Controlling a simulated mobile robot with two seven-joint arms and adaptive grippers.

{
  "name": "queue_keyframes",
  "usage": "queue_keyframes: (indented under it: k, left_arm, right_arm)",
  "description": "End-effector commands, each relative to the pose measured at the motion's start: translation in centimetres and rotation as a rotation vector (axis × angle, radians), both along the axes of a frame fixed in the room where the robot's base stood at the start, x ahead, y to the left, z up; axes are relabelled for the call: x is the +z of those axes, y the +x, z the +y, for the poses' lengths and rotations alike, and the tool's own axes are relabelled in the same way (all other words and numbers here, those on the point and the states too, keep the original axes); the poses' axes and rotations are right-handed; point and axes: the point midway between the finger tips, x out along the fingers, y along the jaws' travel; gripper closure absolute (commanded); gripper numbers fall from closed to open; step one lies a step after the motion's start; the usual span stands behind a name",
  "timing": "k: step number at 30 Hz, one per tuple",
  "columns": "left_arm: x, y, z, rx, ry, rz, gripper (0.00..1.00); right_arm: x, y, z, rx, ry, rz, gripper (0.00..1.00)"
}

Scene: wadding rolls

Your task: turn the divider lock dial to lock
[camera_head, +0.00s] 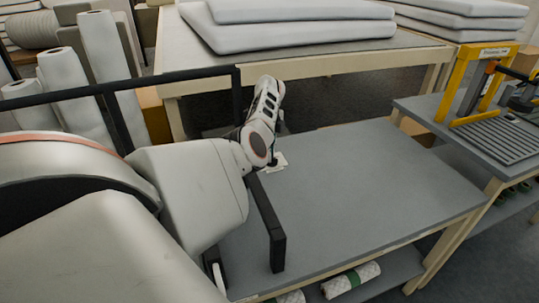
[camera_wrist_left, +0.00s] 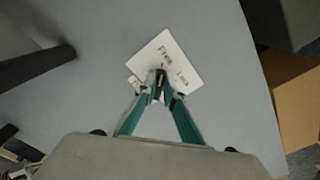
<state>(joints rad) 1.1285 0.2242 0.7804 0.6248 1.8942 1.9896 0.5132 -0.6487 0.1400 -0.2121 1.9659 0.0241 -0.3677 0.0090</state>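The divider lock dial's white plate (camera_wrist_left: 178,58) lies on the grey table top (camera_head: 360,170). Printed words on it look like "Free" and "Lock". A small dark dial knob (camera_wrist_left: 161,75) stands at the plate's near edge in the left wrist view. My left gripper (camera_wrist_left: 160,95) points down at the knob, with its teal fingers drawn close on either side of it. I cannot tell whether they press on it or where the dial points. In the head view the plate (camera_head: 280,160) is partly hidden by my left wrist. My right gripper is out of view.
A black divider rail (camera_head: 268,222) runs along the table's left side, near my left arm. A yellow-framed device (camera_head: 485,85) stands on the table at right. White pads (camera_head: 290,30) lie on the table behind. Upright white rolls (camera_head: 105,70) stand at left.

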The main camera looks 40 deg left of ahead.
Motion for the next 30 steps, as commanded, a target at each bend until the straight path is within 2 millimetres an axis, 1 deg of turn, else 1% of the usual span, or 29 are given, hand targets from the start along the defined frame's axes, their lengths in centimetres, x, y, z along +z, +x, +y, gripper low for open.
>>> queue_keyframes:
  k: [8, 14, 20, 30]
  left_arm:
    - [0.0, 0.0, 0.0, -0.01, 0.0, 0.0, 1.0]
    - [0.0, 0.1, 0.0, -0.073, -0.001, -0.001, 1.0]
    - [-0.1, 0.3, -0.1, -0.209, -0.003, -0.001, 1.0]
    - [0.0, 0.6, -0.1, -0.528, -0.003, -0.002, 1.0]
  right_arm:
    - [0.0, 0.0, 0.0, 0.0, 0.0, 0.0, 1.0]
    - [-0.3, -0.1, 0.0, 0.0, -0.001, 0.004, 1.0]
    - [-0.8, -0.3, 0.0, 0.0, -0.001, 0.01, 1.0]
    - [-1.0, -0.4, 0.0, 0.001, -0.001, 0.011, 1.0]
